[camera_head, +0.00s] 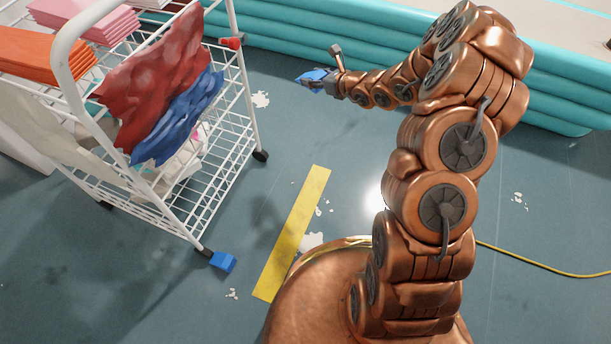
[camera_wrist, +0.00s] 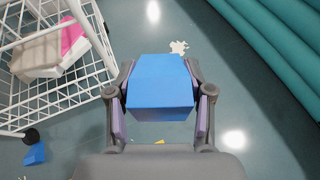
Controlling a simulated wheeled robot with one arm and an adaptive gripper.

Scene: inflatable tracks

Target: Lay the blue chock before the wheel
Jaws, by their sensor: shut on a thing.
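My gripper (camera_head: 316,80) is shut on a blue chock (camera_head: 311,77) at the end of my outstretched arm, above the floor near the turquoise inflatable wall. In the wrist view the blue chock (camera_wrist: 160,85) fills the space between the two fingers, and its wide face shows. A second blue chock (camera_head: 222,262) lies on the floor against the cart's near wheel (camera_head: 205,252). The cart's right wheel (camera_head: 260,155), black, shows no chock beside it; it is to the lower left of my gripper in the head view.
The white wire cart (camera_head: 215,190) holds cloths and folded towels. Turquoise inflatable tubes (camera_head: 380,45) line the far side. A yellow floor strip (camera_head: 292,232) lies right of the cart, and a yellow cable (camera_head: 540,264) lies at right. The floor between cart and tubes is clear.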

